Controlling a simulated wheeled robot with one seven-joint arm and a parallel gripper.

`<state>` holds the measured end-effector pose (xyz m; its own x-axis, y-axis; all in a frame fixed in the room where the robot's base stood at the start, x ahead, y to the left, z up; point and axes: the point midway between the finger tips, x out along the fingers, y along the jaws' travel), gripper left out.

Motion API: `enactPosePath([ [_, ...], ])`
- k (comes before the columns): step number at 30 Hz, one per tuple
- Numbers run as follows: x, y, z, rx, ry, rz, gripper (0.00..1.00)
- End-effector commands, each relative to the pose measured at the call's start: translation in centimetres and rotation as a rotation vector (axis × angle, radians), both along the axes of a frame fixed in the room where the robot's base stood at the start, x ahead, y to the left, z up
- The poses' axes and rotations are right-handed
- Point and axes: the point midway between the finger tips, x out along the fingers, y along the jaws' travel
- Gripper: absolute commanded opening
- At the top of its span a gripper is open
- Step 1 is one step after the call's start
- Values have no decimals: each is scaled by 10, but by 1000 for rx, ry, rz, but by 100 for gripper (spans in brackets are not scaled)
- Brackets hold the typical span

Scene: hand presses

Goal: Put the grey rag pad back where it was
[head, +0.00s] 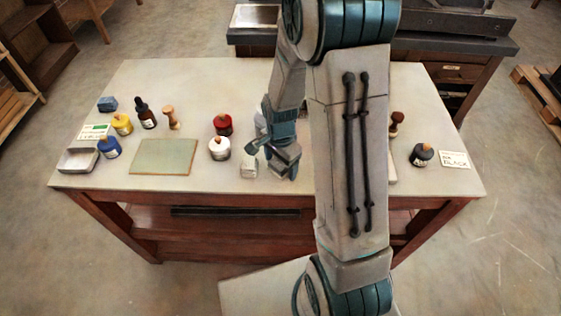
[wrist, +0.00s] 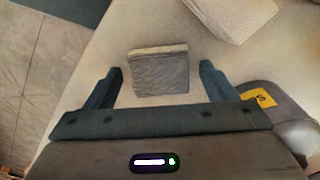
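The grey rag pad (head: 249,167) is a small pale grey block on the table near its front edge, just left of my gripper (head: 272,158) in the head view. In the wrist view the pad (wrist: 160,72) lies flat ahead of the fingers. My gripper (wrist: 160,84) is open there, with one finger on each side of the pad's width and a gap to each. I cannot tell how high the fingertips are above the table. My arm hides part of the table right of centre in the head view.
Around the pad stand a white jar (head: 219,148) and a red jar (head: 223,124). A black jar (head: 422,155) stands right.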

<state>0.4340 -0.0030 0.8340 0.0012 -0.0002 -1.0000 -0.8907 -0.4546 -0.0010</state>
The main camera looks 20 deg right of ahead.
Motion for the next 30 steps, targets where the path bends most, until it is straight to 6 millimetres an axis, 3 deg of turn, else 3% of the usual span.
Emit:
enactPosePath([
  [8,0,0,1,0,0,0,78],
  [13,1,0,12,-1,-3,0,78],
  [24,1,0,84,-1,-6,1,78],
  [30,1,0,114,0,-4,1,78],
])
